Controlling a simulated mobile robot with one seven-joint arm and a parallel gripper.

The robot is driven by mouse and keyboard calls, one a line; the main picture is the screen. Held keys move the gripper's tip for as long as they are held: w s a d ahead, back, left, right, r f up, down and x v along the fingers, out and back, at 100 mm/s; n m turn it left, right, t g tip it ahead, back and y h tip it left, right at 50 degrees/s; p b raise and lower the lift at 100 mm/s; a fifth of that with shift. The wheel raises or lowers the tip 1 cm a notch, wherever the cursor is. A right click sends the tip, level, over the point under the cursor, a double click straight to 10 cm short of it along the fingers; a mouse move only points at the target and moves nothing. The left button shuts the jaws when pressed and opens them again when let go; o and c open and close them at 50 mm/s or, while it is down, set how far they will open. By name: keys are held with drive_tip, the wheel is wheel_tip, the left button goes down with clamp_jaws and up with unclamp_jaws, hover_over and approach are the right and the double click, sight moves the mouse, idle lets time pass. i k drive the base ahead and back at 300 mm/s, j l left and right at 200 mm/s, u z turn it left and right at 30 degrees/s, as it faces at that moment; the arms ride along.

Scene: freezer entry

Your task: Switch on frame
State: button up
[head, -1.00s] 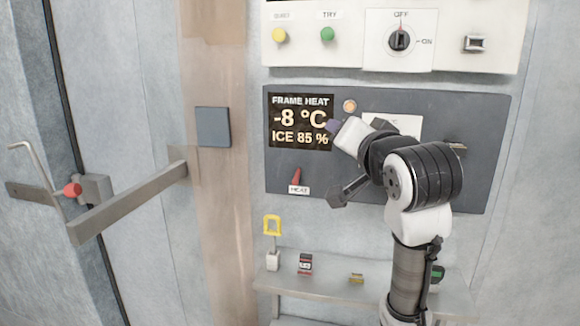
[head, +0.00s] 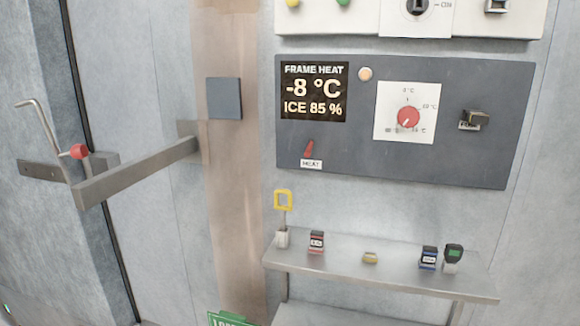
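The dark grey frame heat panel (head: 400,160) is on the wall, right of centre in the head view. Its display (head: 315,92) reads "FRAME HEAT -8 °C ICE 85 %". A red toggle lever (head: 309,148) sits below the display, over a label reading "HEAT"; it leans slightly to the right at its top. A round orange lamp (head: 365,74) is right of the display. A red dial (head: 408,117) on a white plate and a small dark switch or latch (head: 473,119) are further right. My gripper is not in view.
A shelf (head: 395,275) below the panel holds a yellow-topped item (head: 283,215), a red device (head: 317,242), a small yellow item (head: 370,257), a blue device (head: 428,258) and a green-screened device (head: 452,257). A metal bar (head: 140,172) juts out at left. A white panel (head: 350,17) is above.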

sight(309, 150)
drive_tip(key=i+l+z, duration=0.15)
drive_tip(key=z, duration=0.35)
drive_tip(key=i+z, duration=0.2)
drive_tip(key=z, duration=0.3)
drive_tip(key=i+l, duration=0.05)
